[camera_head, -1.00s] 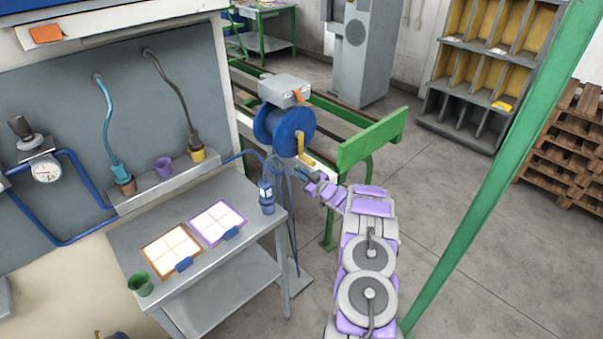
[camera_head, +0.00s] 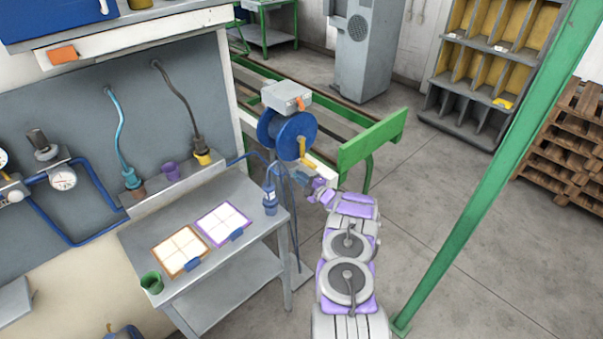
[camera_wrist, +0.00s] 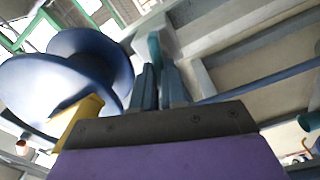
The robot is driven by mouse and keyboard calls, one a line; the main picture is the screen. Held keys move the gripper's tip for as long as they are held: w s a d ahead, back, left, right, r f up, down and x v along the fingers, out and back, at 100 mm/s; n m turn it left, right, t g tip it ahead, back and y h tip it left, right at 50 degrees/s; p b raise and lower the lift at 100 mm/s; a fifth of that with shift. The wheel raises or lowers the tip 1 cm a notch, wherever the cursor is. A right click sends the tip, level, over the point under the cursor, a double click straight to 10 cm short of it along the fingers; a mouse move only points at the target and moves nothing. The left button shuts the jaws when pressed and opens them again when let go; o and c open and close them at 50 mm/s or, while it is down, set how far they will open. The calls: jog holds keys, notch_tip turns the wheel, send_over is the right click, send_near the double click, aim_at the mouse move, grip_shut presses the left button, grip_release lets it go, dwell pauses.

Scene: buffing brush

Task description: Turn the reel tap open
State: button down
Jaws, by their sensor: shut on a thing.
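The blue hose reel (camera_head: 290,135) stands on a post beside the grey table, with a yellow crank (camera_head: 306,155) on its near side. In the wrist view the reel (camera_wrist: 85,65) is at the left, with the yellow crank (camera_wrist: 80,120) below it. My gripper (camera_head: 302,176) is just below the reel in the head view. In the wrist view my gripper's blue fingers (camera_wrist: 163,72) are close together on a teal handle (camera_wrist: 155,48), which appears to be the reel tap. Most of the tap is hidden by the fingers, so its angle is unclear.
A grey box (camera_head: 286,97) with an orange part sits above the reel. A blue bottle (camera_head: 270,198) stands at the corner of the grey table (camera_head: 225,275). A green post (camera_head: 490,180) rises at right; floor between is clear.

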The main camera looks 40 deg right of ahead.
jog(key=shift+s+a+f+n+p, duration=0.1)
jog(key=shift+f+n+p, duration=0.15)
jog(key=shift+n+p, duration=0.8)
jog(key=shift+a+f+n+p, duration=0.1)
jog(key=shift+f+n+p, duration=0.1)
jog(key=shift+n+p, duration=0.85)
jog(key=shift+f, duration=0.1)
jog(key=c, duration=1.2)
grip_release()
jog(key=shift+p, duration=0.3)
jog(key=shift+d+r, duration=0.1)
jog(key=shift+r, duration=0.1)
jog(key=s, duration=0.5)
jog(key=s+d+p, duration=0.1)
jog(key=s, duration=1.1)
jog(key=shift+s+d+f+p, duration=0.1)
jog(key=shift+d+p, duration=0.1)
jog(key=shift+p, duration=0.2)
